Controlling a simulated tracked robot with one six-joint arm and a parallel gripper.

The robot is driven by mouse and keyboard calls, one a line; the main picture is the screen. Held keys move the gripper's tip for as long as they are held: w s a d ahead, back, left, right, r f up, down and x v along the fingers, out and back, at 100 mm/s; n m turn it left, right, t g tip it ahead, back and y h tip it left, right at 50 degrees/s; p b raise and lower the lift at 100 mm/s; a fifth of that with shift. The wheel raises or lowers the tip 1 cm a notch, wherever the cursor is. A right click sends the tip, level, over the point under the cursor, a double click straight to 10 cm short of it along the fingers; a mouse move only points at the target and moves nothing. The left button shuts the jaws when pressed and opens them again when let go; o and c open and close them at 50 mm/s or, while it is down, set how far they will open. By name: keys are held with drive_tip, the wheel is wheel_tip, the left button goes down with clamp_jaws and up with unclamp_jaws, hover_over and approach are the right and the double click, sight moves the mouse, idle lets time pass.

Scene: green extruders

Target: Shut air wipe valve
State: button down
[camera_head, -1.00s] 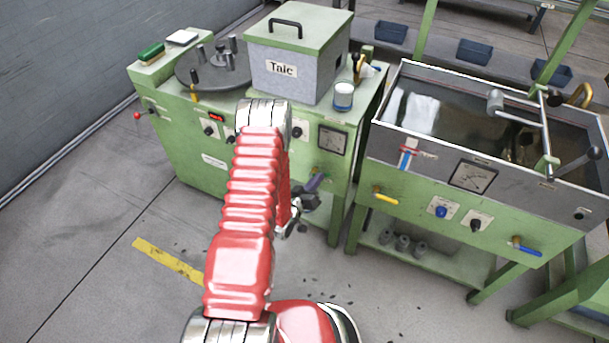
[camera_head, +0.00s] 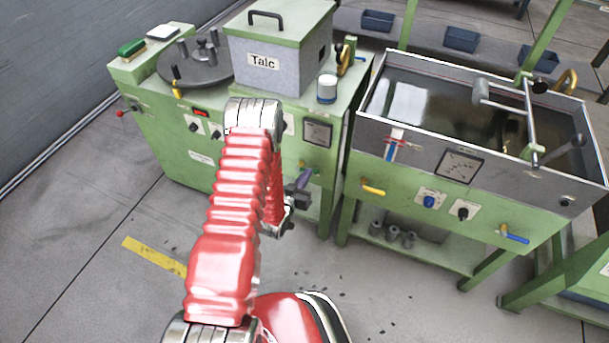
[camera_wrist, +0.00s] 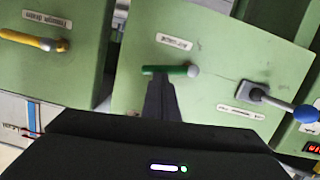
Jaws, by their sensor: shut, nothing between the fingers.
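In the wrist view a short valve handle with a green grip (camera_wrist: 165,70) lies roughly level on a green panel. It has a pale round end at its right, and a small label (camera_wrist: 174,42) above it looks like "Air wipe" but is blurred. My gripper (camera_wrist: 160,84) is shut and empty. Its dark fingertips overlap the handle's lower edge in the picture; I cannot tell whether they touch.
A yellow handle (camera_wrist: 32,41) labelled as a trough drain is at left in the wrist view. A blue-ended lever (camera_wrist: 303,113) is at right. In the head view the water trough (camera_head: 440,100) stands right of the cabinet. Floor in front is free.

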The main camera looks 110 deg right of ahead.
drive_tip(key=d+r+v, duration=0.1)
drive_tip(key=r+v, duration=0.1)
drive_tip(key=v, duration=1)
drive_tip(key=shift+w+a+r, duration=0.25)
drive_tip(key=shift+w+a, duration=0.05)
drive_tip(key=shift+w, duration=0.1)
